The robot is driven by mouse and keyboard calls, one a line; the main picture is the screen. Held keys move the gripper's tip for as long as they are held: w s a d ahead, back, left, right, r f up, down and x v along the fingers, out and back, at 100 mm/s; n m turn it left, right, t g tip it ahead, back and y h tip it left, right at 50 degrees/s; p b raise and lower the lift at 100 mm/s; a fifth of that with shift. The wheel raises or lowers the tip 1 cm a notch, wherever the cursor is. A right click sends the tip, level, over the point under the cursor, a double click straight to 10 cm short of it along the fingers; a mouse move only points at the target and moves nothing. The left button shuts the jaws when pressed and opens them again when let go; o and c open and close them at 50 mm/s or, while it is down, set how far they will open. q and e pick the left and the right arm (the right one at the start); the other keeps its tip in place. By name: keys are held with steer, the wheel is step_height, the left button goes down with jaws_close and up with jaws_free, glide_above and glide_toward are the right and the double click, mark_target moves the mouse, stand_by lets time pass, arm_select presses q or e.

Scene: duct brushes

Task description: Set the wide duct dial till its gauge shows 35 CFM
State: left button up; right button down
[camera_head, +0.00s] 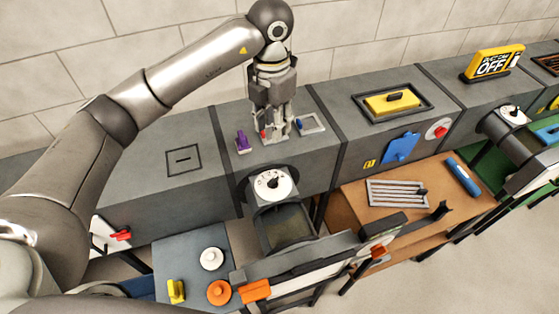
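My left gripper (274,130) points straight down at the top of the middle grey duct box (320,155). Its fingertips are close to a small red piece (264,133) there. The frame is too small to show whether they touch it or how far apart they are. A round white gauge face (268,184) with dark marks and a dark centre is on the front of this box, below the gripper. Its reading is too small to make out. I cannot tell which part is the wide duct dial. My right gripper is not in view.
A purple piece (242,141) and a blue-tipped frame (309,123) flank the gripper closely. White and orange knobs (219,292) are on the lower blue-grey surface.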

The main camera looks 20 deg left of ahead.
arm_select(q)
steer(key=w+f+b, duration=0.1)
steer(key=w+f, duration=0.1)
steer(key=b, duration=0.9)
glide_above(275, 177)
step_height(275, 177, down, 9)
step_height(275, 177, down, 9)
steer(key=p, duration=0.3)
steer(key=shift+f, duration=0.4)
steer(key=shift+c, duration=0.5)
jaws_close()
